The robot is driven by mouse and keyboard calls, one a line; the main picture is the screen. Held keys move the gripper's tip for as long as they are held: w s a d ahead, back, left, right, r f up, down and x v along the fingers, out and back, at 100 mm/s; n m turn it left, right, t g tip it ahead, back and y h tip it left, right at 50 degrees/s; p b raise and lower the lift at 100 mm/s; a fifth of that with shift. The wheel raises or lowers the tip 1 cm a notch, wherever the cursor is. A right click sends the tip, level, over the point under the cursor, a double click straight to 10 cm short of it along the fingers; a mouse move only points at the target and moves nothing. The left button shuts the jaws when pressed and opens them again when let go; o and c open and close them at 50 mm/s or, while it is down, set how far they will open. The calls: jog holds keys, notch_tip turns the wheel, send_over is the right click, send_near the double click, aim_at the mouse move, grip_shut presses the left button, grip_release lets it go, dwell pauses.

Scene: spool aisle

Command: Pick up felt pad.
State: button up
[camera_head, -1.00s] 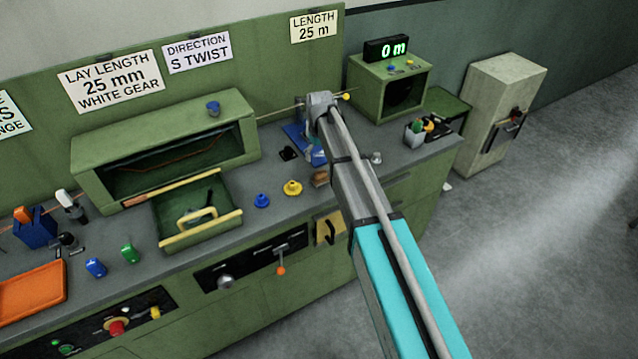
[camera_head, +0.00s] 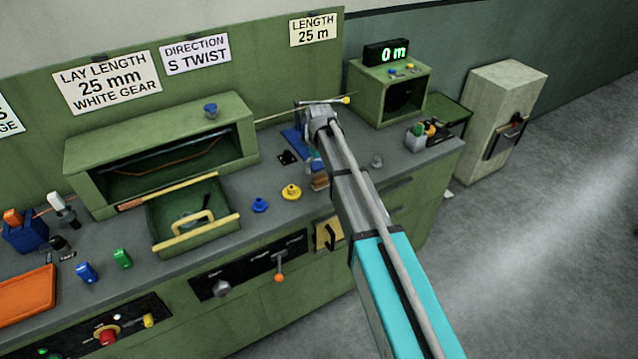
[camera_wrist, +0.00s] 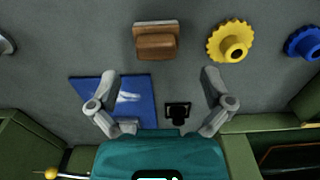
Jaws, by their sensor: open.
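A brown block with a thin pale layer along one side, which looks like the felt pad (camera_wrist: 157,45), lies on the grey bench top in the wrist view. In the head view the felt pad (camera_head: 320,182) shows partly beside my arm. My gripper (camera_wrist: 158,76) is open and empty, its two fingers spread wide. In the wrist picture the pad is just above the fingertips, between their lines and apart from them. In the head view my own arm and wrist hide the fingers.
A blue sheet (camera_wrist: 140,98) and a small black part (camera_wrist: 177,113) lie between or under my fingers. A yellow gear (camera_wrist: 229,41) and a blue gear (camera_wrist: 303,43) lie to the right of the pad. A green open-fronted housing (camera_head: 160,150) stands at the bench's back.

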aim_at(320, 176)
jog(key=shift+f, duration=0.1)
jog(key=shift+w+d+f+b, duration=0.1)
jog(key=shift+f+b, duration=1.2)
jog(key=shift+w+f+b, duration=0.1)
jog(key=shift+f+b, duration=1.15)
jog(key=shift+b, duration=0.05)
jog(key=c, duration=1.2)
